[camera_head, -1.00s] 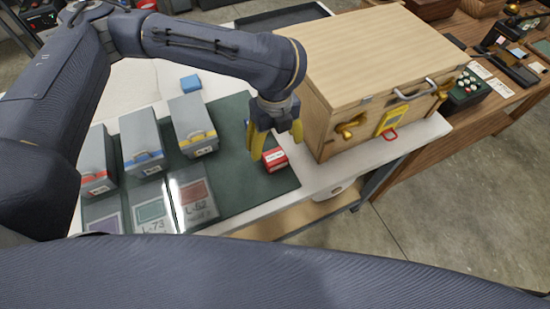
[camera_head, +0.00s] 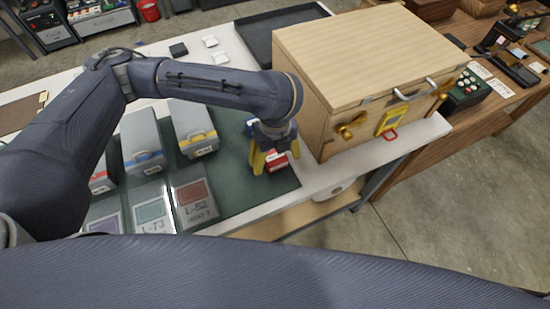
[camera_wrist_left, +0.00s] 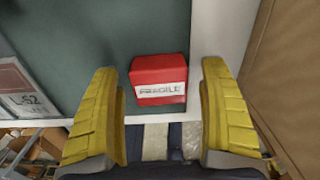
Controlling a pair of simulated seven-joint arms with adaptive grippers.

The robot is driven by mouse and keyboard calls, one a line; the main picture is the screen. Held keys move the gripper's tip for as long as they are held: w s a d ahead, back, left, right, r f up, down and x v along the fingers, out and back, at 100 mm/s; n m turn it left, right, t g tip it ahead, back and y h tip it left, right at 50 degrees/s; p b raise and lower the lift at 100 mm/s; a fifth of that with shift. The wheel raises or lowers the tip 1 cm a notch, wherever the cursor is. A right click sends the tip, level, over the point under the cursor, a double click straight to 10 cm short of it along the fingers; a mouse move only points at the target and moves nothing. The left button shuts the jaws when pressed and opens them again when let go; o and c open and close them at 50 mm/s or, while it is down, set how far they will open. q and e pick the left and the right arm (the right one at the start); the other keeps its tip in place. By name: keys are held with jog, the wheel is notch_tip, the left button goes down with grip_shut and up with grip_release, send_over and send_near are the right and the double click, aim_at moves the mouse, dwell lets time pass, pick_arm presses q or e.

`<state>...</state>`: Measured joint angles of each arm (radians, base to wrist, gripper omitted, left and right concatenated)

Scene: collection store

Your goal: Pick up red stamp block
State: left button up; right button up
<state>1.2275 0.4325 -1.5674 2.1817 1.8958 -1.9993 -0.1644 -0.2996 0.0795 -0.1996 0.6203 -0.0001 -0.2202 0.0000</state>
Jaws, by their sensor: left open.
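The red stamp block (camera_head: 279,165) lies on the dark green mat (camera_head: 238,196) near its right edge; it has a white label that reads "FRAGILE". In the left wrist view the red stamp block (camera_wrist_left: 159,76) lies ahead of the fingertips, between their lines and apart from both. My left gripper (camera_head: 270,160) is open, with yellow fingers just above and beside the block, partly hiding it in the head view. Its fingers also show in the left wrist view (camera_wrist_left: 160,85). My right gripper is not in view.
A wooden chest (camera_head: 365,75) with brass latches stands close to the right of the block. Several grey boxes (camera_head: 142,140) and labelled cards (camera_head: 195,198) lie to the left. A black tray (camera_head: 275,35) is at the back.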

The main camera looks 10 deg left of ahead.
aim_at(275, 156)
pick_arm(q)
jog(key=shift+f, duration=0.35)
jog(key=c, duration=1.3)
jog(key=shift+r, duration=0.15)
notch_tip(275, 156, up, 20)
dwell(0.4)
jog(key=o, duration=0.6)
jog(key=c, duration=0.5)
